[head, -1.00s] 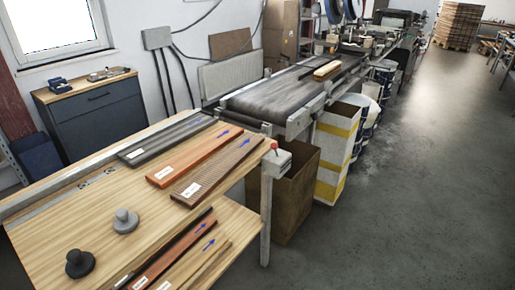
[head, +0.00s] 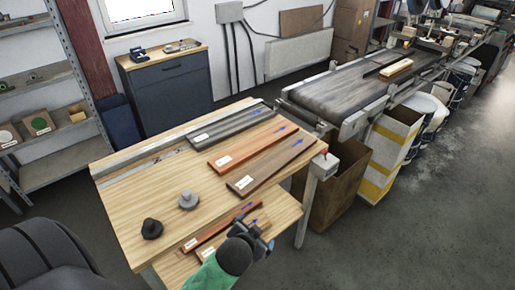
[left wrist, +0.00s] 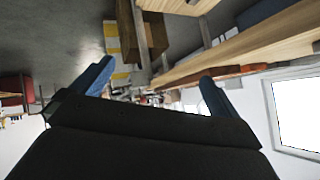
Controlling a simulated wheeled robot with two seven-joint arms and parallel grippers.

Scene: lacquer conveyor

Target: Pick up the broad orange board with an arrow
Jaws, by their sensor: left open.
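The broad orange board (head: 238,150) lies flat on the upper table top (head: 150,190) in the head view. A white label is at its near left end and a blue arrow at its far right end. It lies between a dark grey board (head: 230,127) and a brown board (head: 268,168). My left gripper (head: 258,234) is open and empty, over the lower shelf, nearer than the orange board and apart from it. Its blue fingers also show spread in the left wrist view (left wrist: 156,74). A reddish-orange board edge shows there too; I cannot tell which board. My right gripper is out of view.
A narrower orange-red board (head: 215,226) lies on the lower shelf, partly behind my gripper. A grey knob (head: 188,200) and a black knob (head: 151,229) stand on the upper top. A conveyor (head: 340,92) and a brown bin (head: 340,188) are to the right.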

